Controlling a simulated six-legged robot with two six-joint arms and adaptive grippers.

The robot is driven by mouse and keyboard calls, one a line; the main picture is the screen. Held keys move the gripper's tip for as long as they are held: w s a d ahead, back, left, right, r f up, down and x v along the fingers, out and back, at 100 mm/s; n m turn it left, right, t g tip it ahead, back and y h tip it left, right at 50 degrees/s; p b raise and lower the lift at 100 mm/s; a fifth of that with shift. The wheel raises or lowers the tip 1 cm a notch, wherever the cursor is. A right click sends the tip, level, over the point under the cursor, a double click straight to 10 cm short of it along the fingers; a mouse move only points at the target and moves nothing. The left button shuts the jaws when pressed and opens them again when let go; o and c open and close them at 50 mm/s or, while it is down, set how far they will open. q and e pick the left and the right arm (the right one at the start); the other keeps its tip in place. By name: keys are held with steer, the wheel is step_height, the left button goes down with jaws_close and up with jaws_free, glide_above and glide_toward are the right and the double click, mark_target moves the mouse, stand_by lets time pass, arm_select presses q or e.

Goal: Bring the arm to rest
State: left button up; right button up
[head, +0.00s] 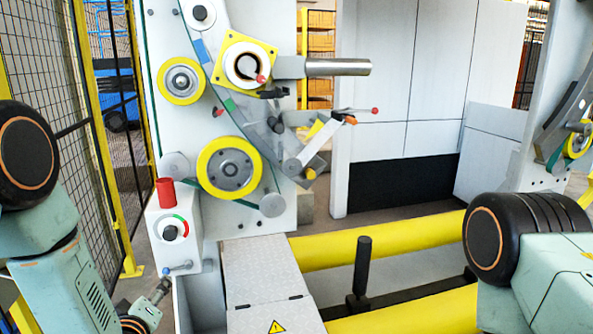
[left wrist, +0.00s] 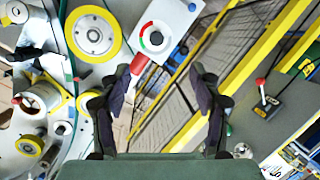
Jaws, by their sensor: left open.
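My left arm comes in from the left edge of the head view. Its gripper (head: 152,303) is low in the picture, just in front of the grey control box (head: 170,248), and is partly cut off by the bottom edge. In the left wrist view the two dark fingers of my left gripper (left wrist: 160,100) stand wide apart with nothing between them. My right arm shows at the lower right of the head view; its gripper is out of view.
The wrapping machine with yellow-rimmed rollers (head: 230,168) stands ahead. The control box carries a red cap and a dial. Yellow rails (head: 380,238) and a black post (head: 362,265) lie right of the metal cover (head: 262,275). A mesh fence (head: 45,65) stands left.

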arm_select(q)
steer(key=s+d+f+m+g+h+b, duration=0.1)
steer(key=s+d+f+m+g, duration=0.15)
steer(key=s+f, duration=0.45)
steer(key=s+d+f+m+g+h+b, duration=0.1)
steer(key=s+f+m+g+b, duration=0.15)
steer(key=s+f+g, duration=0.4)
steer(key=s+d+f+m+g+b, duration=0.1)
steer(key=s+f+m+g+b, duration=0.1)
steer(key=s+f, duration=0.6)
steer(key=s+d+f+m+g+h+b, duration=0.1)
steer(key=s+f, duration=0.7)
steer(key=s, duration=0.8)
steer(key=d+m+g+b, duration=0.1)
steer(key=g+b, duration=0.1)
steer(key=b, duration=0.1)
steer(key=shift+s+d+f+m, duration=0.25)
steer(key=shift+d+m, duration=0.05)
